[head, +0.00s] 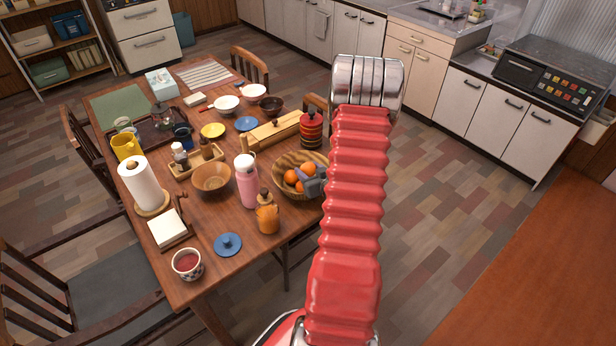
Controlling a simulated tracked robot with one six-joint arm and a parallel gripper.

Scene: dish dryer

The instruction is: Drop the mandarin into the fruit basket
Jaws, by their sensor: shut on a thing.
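The fruit basket (284,160) is a round woven bowl at the right side of the wooden table. Several orange fruits (291,177) show in or over it, close together. My gripper (309,184) is grey and sits over the basket's right part, right against the fruits. It is shut on a mandarin (300,187), an orange fruit at its left end. I cannot tell whether this mandarin touches the basket or the other fruits. My red arm hides the right edge of the basket and part of the gripper.
A pink bottle (247,184) and an amber bottle (267,214) stand left of the basket. A red and black striped jar (311,131) and a wooden box (272,131) stand behind it. A wooden bowl (211,179) is further left. The table's right edge is close to the basket.

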